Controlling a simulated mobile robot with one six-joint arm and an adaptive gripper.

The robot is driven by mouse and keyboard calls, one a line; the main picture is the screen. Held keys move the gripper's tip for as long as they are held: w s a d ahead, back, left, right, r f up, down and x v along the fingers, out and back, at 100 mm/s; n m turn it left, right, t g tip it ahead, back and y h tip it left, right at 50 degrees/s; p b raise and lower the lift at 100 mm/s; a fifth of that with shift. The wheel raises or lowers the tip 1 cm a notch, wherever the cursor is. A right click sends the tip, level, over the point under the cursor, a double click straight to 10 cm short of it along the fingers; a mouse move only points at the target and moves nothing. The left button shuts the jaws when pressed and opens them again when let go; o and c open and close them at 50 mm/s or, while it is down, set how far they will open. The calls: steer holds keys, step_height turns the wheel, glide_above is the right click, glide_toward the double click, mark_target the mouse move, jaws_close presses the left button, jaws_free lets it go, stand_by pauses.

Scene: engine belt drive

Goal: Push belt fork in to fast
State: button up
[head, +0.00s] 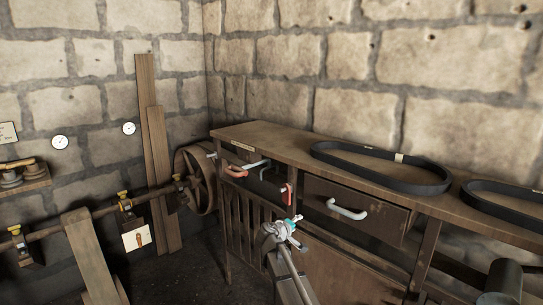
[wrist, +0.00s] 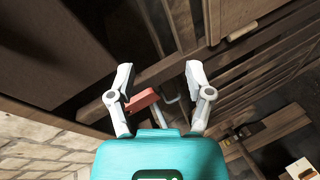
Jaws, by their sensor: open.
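No part in view is clearly marked as the belt fork. A red-gripped handle (head: 289,194) stands at the front of the bench, left of the closed-looking drawer. A second red grip (head: 236,171) sits farther left near the bench corner. My gripper (head: 294,227) is open, just below and in front of the nearer red handle. In the wrist view, my gripper (wrist: 158,72) has its pale fingers spread wide. A red block-like grip (wrist: 142,100) shows between them, nearer the left finger. Contact with it cannot be told. Nothing is held.
A wooden bench (head: 255,136) runs along the stone wall, with black belts (head: 385,183) (head: 500,196) on top. A drawer with a pale handle (head: 347,210) is right of my gripper. A spoked wheel (head: 200,185) and shaft (head: 85,215) stand left.

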steer(key=s+d+f+m+g+y, duration=0.1)
steer(key=s+d+f+m+g, duration=0.15)
steer(key=s+d+f, duration=0.4)
steer(key=s+d+f+m+g+y, duration=0.1)
steer(key=s+d+f+m+g, duration=0.2)
steer(key=s, duration=0.6)
steer(key=s+a+f+m+g+y, duration=0.2)
steer(key=s+g+y, duration=0.45)
steer(key=s, duration=1.15)
step_height(320, 180, up, 19)
steer(key=p, duration=2)
steer(key=shift+d+h, duration=0.35)
steer(key=shift+d, duration=0.1)
steer(key=shift+w+f, duration=0.1)
steer(key=shift+f, duration=0.05)
